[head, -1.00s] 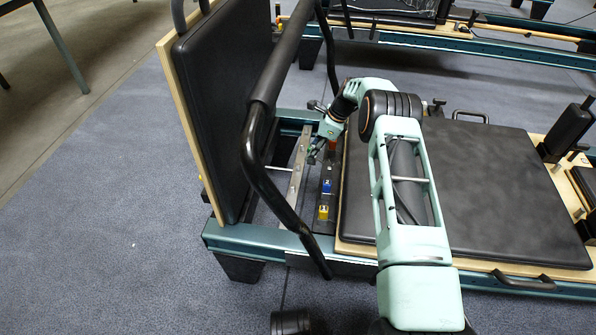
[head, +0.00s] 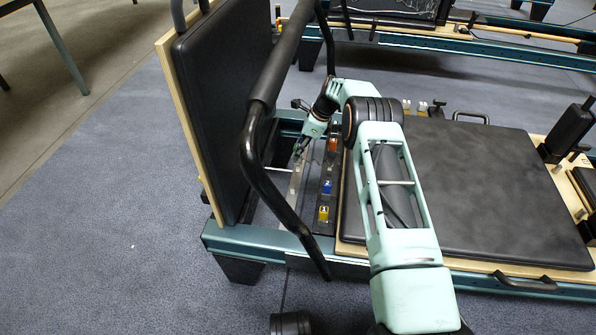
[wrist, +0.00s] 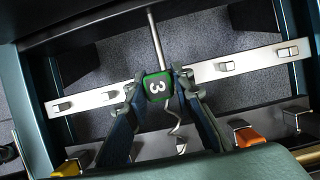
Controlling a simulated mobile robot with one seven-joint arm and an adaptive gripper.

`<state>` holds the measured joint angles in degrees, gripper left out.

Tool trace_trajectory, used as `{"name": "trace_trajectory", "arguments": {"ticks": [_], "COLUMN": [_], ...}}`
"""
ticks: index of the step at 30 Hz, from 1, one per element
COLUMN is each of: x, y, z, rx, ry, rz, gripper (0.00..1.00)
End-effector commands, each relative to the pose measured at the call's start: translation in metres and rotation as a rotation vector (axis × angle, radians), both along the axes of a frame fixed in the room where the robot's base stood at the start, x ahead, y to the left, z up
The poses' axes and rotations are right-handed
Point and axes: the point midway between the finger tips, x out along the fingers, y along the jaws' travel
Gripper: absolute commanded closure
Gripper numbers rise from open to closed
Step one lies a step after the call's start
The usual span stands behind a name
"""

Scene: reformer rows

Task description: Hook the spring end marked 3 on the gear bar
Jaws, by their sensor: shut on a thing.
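The green spring end marked 3 (wrist: 157,87) is between the two fingers of my gripper (wrist: 158,90) in the wrist view, and the gripper is shut on it. Its coiled spring (wrist: 177,133) trails down from it. The pale metal gear bar (wrist: 108,97) runs across behind the tag, with several small pegs along it. The tag overlaps the middle of the bar, hiding that part; I cannot tell whether they touch. In the head view my gripper (head: 299,153) is over the gear bar (head: 294,184), and the green tag is too small to make out.
Blue spring end 2 (head: 327,187), yellow spring end 1 (head: 323,212) and an orange one (head: 333,145) sit in a row beside the carriage (head: 450,190). A black curved foot bar arm (head: 262,175) stands left of my gripper. A metal rod (wrist: 156,40) lies beyond the bar.

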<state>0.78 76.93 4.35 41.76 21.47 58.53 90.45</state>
Motion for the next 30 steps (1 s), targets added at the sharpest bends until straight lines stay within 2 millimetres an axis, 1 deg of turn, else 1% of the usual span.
{"name": "trace_trajectory", "arguments": {"ticks": [8,30], "x": [0.0,0.0], "y": [0.0,0.0], "z": [-0.001,-0.023], "rx": [0.0,0.0], "ry": [0.0,0.0], "rz": [0.0,0.001], "gripper": [0.97,0.97]}}
